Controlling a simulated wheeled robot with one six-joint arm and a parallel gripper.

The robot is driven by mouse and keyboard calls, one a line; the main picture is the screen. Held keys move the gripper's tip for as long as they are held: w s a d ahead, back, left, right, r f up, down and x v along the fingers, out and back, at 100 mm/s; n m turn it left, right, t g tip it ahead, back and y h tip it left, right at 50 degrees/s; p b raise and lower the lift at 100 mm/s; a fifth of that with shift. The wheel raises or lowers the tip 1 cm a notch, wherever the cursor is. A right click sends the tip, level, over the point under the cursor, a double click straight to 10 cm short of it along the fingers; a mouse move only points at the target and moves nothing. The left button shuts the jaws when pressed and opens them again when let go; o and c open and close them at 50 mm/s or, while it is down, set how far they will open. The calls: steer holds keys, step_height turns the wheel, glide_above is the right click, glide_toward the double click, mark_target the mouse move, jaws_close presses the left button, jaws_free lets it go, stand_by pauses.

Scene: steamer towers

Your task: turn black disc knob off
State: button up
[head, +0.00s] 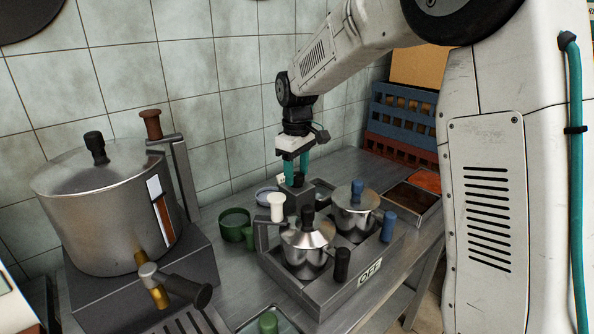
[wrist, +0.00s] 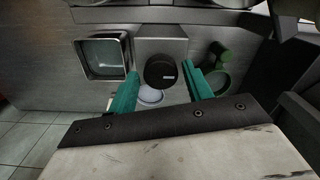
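The black disc knob (wrist: 160,70) sits on a grey metal box (wrist: 163,45) in the wrist view. A small pale mark shows near its right edge. My gripper (wrist: 161,74) has its two teal fingers spread, one on each side of the knob, with a visible gap to it. In the head view my gripper (head: 297,174) points down at the small grey box (head: 320,190) behind the steel pots. A dark bit that looks like the knob shows between the fingertips there, mostly hidden. I cannot tell how far down around the knob the fingers reach.
Two steel pots (head: 307,240) stand in a grey unit labelled OFF (head: 369,272), close in front of my gripper. A green mug (head: 235,226) and a pale dish (head: 266,196) stand left. A big pot (head: 100,205) is far left; blue (head: 403,112) and red crates (head: 400,150) are behind.

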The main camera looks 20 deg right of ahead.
mark_target(297, 175)
steer(key=shift+o, duration=0.3)
steer(key=shift+r, duration=0.1)
step_height(297, 175, up, 8)
steer(key=shift+f, duration=0.2)
stand_by(0.6)
steer(key=shift+s+f+m, duration=0.15)
steer(key=shift+f+m, duration=0.15)
steer(key=shift+m, duration=0.1)
steer(key=shift+s+d+f+m+g, duration=0.15)
steer(key=shift+s+f+m, duration=0.1)
steer(key=shift+s+f, duration=0.3)
steer(key=shift+s+a+f+m+g, duration=0.15)
steer(key=shift+s+f+m, duration=0.15)
steer(key=shift+s, duration=0.3)
steer(key=s+d+m+t, duration=0.1)
steer(key=s+m, duration=0.1)
steer(key=s, duration=1.5)
steer(key=s+d+m+t, duration=0.1)
steer(key=s+d+m, duration=0.1)
steer(key=s, duration=1.5)
steer(key=shift+s+d+m, duration=0.15)
steer(key=shift+d+m, duration=0.1)
steer(key=shift+m, duration=0.5)
